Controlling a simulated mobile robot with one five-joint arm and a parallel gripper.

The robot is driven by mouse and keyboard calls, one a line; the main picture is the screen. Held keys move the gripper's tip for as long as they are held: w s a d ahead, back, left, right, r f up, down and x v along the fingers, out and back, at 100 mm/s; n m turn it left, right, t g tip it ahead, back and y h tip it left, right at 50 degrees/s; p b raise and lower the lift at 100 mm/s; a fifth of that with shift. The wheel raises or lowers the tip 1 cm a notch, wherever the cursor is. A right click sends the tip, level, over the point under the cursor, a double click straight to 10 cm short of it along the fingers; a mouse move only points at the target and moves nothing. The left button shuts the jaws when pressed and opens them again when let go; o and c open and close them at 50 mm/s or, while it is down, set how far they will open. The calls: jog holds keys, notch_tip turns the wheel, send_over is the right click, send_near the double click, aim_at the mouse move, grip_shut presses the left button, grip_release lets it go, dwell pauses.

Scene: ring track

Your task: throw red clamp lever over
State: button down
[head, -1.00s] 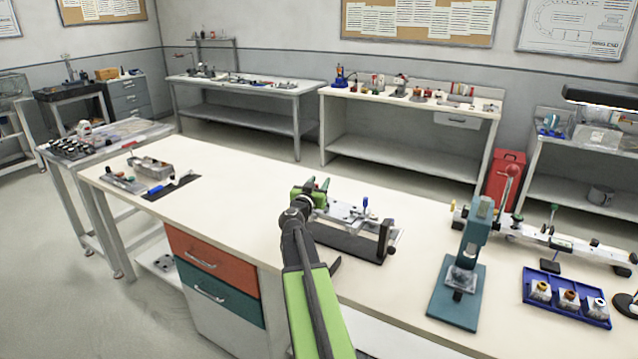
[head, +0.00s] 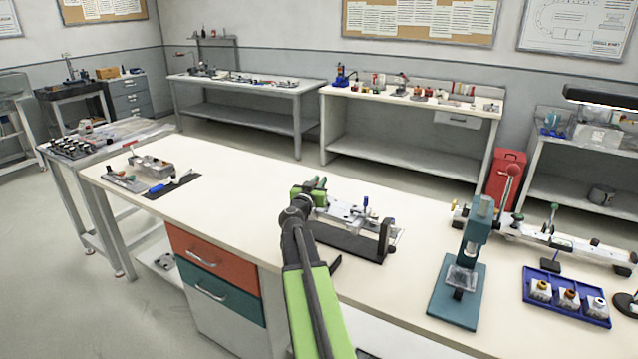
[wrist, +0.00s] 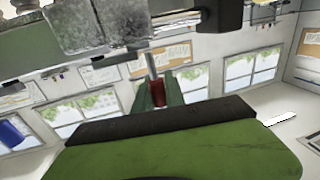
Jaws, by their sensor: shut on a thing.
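The clamp fixture (head: 352,238) sits on the long white bench in front of my arm, with a dark base and a metal top. My green gripper (head: 316,188) is at its left end. In the wrist view, the red clamp lever (wrist: 158,92) shows as a red grip on a thin metal rod. It stands between my gripper's dark green jaws (wrist: 160,98), which are shut on it. In the head view the jaws hide the lever, so its tilt cannot be told there. Grey metal blocks of the fixture (wrist: 100,28) fill the top of the wrist view.
A teal press (head: 462,280) stands to the right of the fixture. A blue tray (head: 568,311) with small parts lies farther right. A dark mat (head: 172,188) with tools is at the bench's left end. The bench between mat and fixture is clear.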

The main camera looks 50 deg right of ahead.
jog(key=shift+w+a+f+n+g+y+p, duration=0.15)
jog(key=shift+w+f+n+g, duration=0.35)
jog(key=shift+n, duration=1.15)
jog(key=shift+w+a+f+n+g+y+p, duration=0.15)
jog(key=shift+w+f+n+y, duration=0.2)
jog(key=shift+w+n, duration=0.85)
jog(key=shift+w+f+n+g+y+p, duration=0.15)
jog(key=shift+f+n+g, duration=0.3)
jog(key=shift+n, duration=1.6)
jog(key=c, duration=1.4)
grip_release()
jog(key=shift+f, duration=0.1)
jog(key=shift+a, duration=0.15)
